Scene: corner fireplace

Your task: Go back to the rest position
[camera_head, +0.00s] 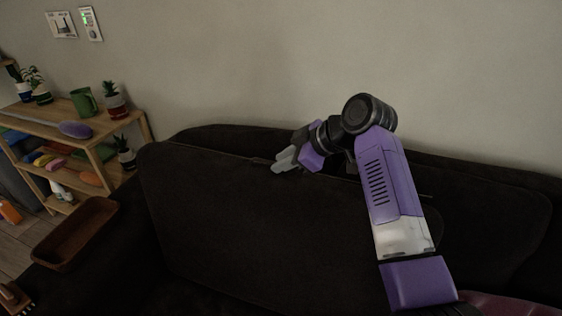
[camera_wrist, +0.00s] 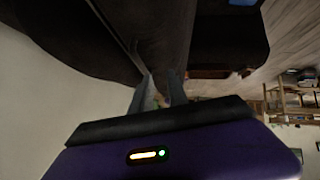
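My arm reaches over the dark sofa (camera_head: 250,225) in the head view, bent at the elbow. My gripper (camera_head: 281,161) is at the top of the sofa's back cushions, near the wall, pointing left and slightly down. Its pale grey fingers stand a little apart. In the wrist view my gripper (camera_wrist: 160,88) also shows its two fingers apart. A small pale and orange patch shows between their bases; I cannot tell what it is. No held object is clear in either view.
A brown wooden tray (camera_head: 75,235) rests on the sofa's left arm. A wooden shelf (camera_head: 122,123) with plants, a green mug (camera_head: 84,102) and a purple oval item (camera_head: 75,130) stands at left. The wall (camera_head: 250,60) is close behind. Space above the sofa seat is clear.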

